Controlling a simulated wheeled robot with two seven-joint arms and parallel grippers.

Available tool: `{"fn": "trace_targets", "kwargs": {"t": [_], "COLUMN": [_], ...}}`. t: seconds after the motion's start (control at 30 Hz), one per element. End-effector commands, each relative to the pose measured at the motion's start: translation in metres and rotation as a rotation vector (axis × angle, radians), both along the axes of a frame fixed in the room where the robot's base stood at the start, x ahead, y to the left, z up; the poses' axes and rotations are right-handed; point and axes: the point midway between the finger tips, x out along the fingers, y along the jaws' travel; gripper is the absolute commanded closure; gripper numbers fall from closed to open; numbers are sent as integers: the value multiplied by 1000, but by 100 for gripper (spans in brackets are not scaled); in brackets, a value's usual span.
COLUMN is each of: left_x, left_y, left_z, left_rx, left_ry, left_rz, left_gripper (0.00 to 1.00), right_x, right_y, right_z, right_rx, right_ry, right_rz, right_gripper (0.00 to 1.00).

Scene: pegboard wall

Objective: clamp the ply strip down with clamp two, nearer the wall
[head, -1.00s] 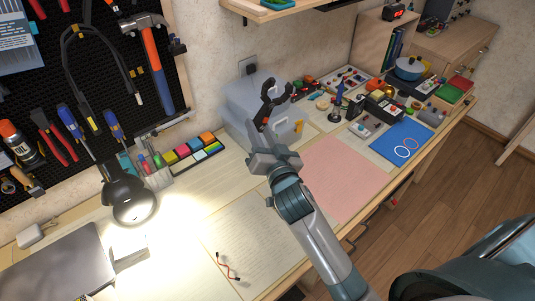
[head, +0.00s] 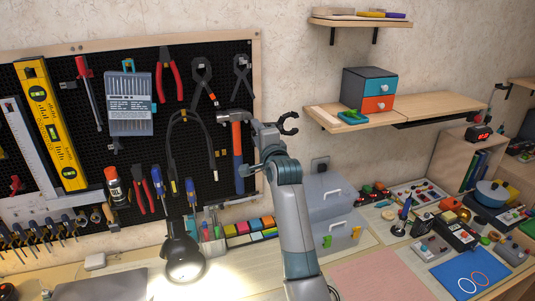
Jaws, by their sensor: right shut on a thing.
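My right gripper (head: 268,143) is raised in front of the pegboard's right edge. It is shut on a dark clamp (head: 288,124), whose open, curved jaws point right, toward the shelf. A pale strip, which looks like the ply strip (head: 325,117), lies at the left end of the lower wall shelf (head: 420,110). The clamp is left of the strip in the picture and apart from it. I see no other clamp on the strip. My left gripper is out of view.
A small cabinet (head: 369,92) with blue and orange drawers stands on the shelf, with a teal item (head: 353,117) before it. The shelf's right part is mostly clear. Below are a grey box (head: 335,205), a lit lamp (head: 183,252) and desk clutter.

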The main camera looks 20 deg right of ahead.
Motion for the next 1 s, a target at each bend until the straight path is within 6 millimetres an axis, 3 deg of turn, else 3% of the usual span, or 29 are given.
{"fn": "trace_targets", "kwargs": {"t": [0.2,1.0], "left_x": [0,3], "left_y": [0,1], "left_z": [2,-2], "left_rx": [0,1], "left_ry": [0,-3], "left_rz": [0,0], "left_gripper": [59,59], "right_x": [9,9], "right_y": [5,-6], "right_z": [14,14], "right_rx": [31,30], "right_ry": [1,0], "right_rz": [15,15], "right_gripper": [99,99]}}
